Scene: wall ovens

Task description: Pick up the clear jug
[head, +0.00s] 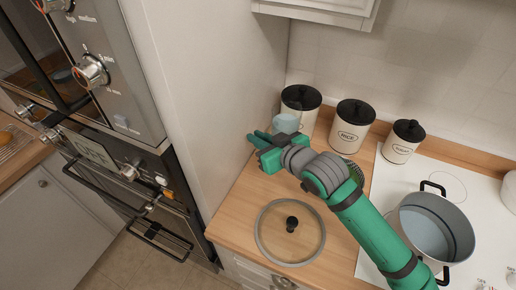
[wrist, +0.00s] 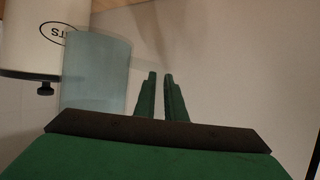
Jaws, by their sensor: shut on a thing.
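The clear jug (head: 285,123) shows in the head view as a pale blue see-through shape on the wooden counter, partly hidden behind my gripper (head: 253,136). In the wrist view the jug (wrist: 97,72) is a bluish see-through body just left of my fingers (wrist: 160,76). The fingers are nearly together with a narrow gap, shut on a part of the jug too clear to make out. I cannot tell whether the jug's base touches the counter.
A white canister (head: 299,99) with a black lid stands right behind the jug; a RICE canister (head: 351,125) and another (head: 403,141) stand to the right. A glass lid (head: 270,238) lies in front, a pot (head: 428,235) sits on the hob. A tall cabinet side (head: 215,90) closes the left.

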